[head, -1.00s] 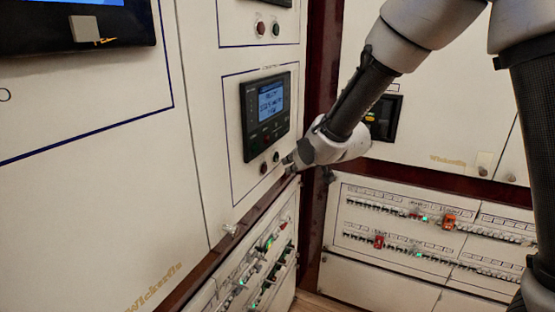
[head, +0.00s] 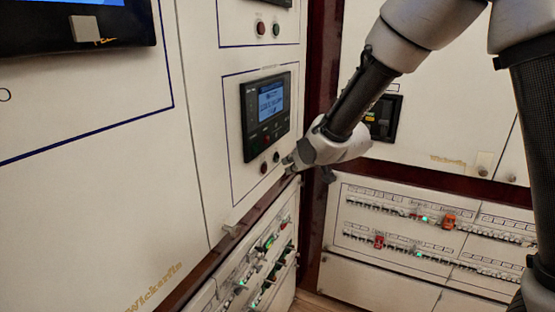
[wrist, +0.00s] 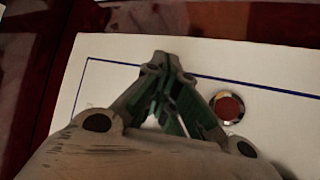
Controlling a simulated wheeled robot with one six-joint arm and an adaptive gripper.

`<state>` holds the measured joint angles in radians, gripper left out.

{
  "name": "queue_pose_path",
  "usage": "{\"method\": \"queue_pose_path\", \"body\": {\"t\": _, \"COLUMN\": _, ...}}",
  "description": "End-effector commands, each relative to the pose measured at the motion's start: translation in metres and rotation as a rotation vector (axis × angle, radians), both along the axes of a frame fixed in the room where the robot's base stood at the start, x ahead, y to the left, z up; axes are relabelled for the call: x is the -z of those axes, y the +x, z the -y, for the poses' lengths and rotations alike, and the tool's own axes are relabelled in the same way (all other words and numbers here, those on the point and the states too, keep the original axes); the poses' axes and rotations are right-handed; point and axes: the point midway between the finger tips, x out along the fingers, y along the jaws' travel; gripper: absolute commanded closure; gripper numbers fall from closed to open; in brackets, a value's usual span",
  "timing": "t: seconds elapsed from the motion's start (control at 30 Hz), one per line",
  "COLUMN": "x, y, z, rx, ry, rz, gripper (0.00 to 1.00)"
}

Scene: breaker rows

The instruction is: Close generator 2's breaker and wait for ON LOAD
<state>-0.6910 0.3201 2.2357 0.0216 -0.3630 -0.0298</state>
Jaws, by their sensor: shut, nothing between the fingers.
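A dark generator controller (head: 266,115) with a lit blue screen is on the cream panel inside a blue outline. Its screen text and label are too small to read, so I cannot tell the generator number or status. Below it are a red button (head: 264,168) and a dark button (head: 276,157). My gripper (head: 288,161) is shut and empty, its tip just right of the dark button; I cannot tell whether they touch. In the wrist view, the shut fingers (wrist: 160,62) are left of the red button (wrist: 228,107); the dark button is not visible there.
A similar pair of buttons (head: 268,28) sits on the panel above. Breaker rows (head: 425,219) with green lights and orange and red pieces fill the right-hand lower panel. More breakers (head: 268,262) are below my gripper. A dark red frame (head: 321,60) stands at the corner.

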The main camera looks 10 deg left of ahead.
Motion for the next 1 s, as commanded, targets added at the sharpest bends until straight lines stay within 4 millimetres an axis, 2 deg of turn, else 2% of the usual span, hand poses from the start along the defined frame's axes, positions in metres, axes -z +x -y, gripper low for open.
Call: {"method": "queue_pose_path", "body": {"t": 1.0, "x": -0.0003, "y": 0.003, "z": -0.0086, "rx": 0.0, "ry": 0.0, "rz": 0.0, "gripper": 1.0}}
